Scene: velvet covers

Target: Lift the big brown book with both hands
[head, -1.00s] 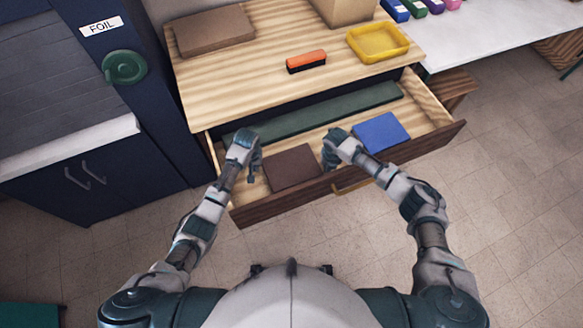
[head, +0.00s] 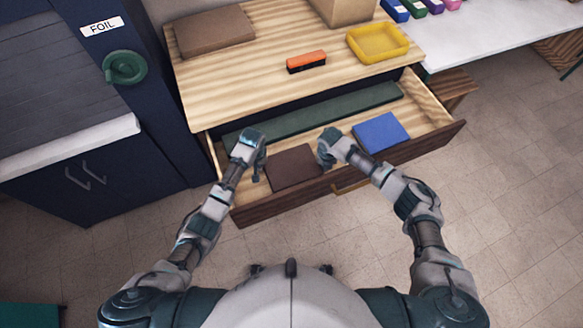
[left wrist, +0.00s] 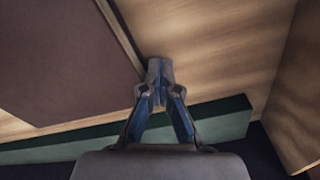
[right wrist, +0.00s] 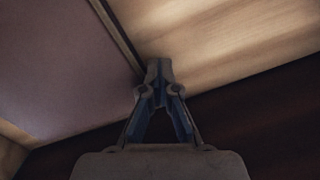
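The big brown book (head: 293,167) lies flat in the open drawer, between my two hands. My left gripper (head: 258,173) is at its left side, fingertips together. In the left wrist view the book (left wrist: 60,60) fills the upper left, its edge right beside the shut fingertips (left wrist: 159,70). My right gripper (head: 325,163) is at its right side. In the right wrist view the book (right wrist: 60,70) is at the left, its edge close to the shut fingertips (right wrist: 159,70). I cannot tell whether either gripper touches it. No finger is visibly under it.
The drawer (head: 350,186) also holds a blue book (head: 381,132) at the right and a long green item (head: 320,113) at the back. The desktop above bears a brown box-like item (head: 213,32), a brush (head: 306,61) and a yellow tray (head: 378,42). A dark cabinet (head: 140,160) stands left.

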